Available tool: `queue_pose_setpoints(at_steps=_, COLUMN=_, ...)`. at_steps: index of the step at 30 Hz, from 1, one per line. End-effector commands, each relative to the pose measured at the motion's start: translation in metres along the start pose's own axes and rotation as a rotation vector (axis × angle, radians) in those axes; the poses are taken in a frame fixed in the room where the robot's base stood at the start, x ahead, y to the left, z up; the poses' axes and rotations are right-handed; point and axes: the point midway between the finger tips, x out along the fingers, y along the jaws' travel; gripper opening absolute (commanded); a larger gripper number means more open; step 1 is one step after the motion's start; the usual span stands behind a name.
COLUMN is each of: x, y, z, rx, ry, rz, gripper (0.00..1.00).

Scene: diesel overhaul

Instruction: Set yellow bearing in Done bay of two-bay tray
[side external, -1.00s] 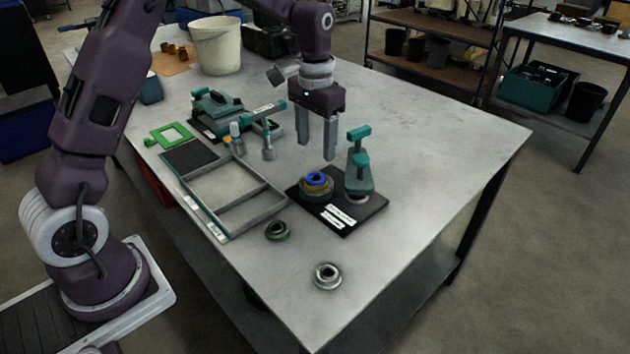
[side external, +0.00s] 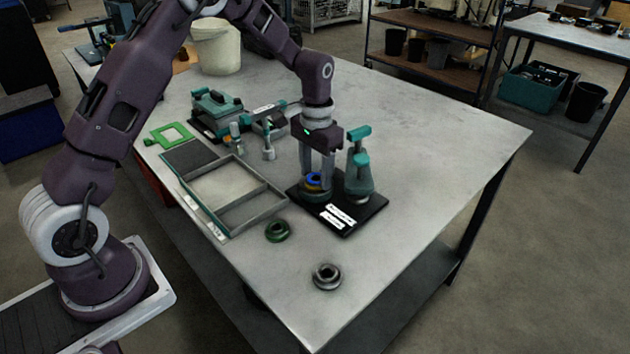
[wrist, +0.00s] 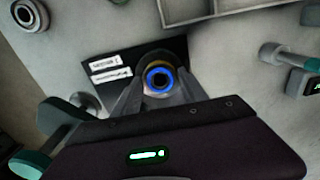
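A yellow-brown ring (side external: 312,188) with a blue ring at its top, apparently the yellow bearing, sits on the black fixture plate (side external: 345,222). It also shows in the wrist view (wrist: 148,62). My gripper (side external: 317,191) points down with one finger on each side of it. The fingers look open; whether they touch it I cannot tell. The two-bay tray (side external: 250,171) lies left of the plate, with a large and a small bay, both looking empty. Its labels are too small to read. Part of the ring is hidden by the fingers.
A teal-handled tool (side external: 358,168) stands on the plate close to the right of my gripper. A green ring (side external: 277,231) and a grey ring (side external: 326,277) lie on the table in front. Teal fixtures (side external: 217,112) stand behind the tray. The table's right side is clear.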

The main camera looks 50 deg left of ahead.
Motion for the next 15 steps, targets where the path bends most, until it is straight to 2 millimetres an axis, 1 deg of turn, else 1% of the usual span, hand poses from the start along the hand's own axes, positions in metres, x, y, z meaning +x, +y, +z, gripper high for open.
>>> queue_pose_setpoints(at_steps=1, x=0.0, y=0.0, z=0.0, rx=0.0, ry=0.0, rz=0.0, gripper=0.38)
queue_pose_setpoints(at_steps=6, x=0.0, y=0.0, z=0.0, rx=0.0, ry=0.0, rz=0.0, gripper=0.06)
queue_pose_setpoints(at_steps=7, x=-0.001, y=0.0, z=0.0, rx=0.0, ry=0.001, rz=0.0, gripper=0.06)
queue_pose_setpoints(at_steps=8, x=-0.001, y=0.0, z=0.0, rx=0.0, ry=0.001, rz=0.0, gripper=0.0)
queue_pose_setpoints(at_steps=15, x=-0.018, y=0.0, z=-0.001, rx=0.0, ry=0.002, rz=0.0, gripper=0.0)
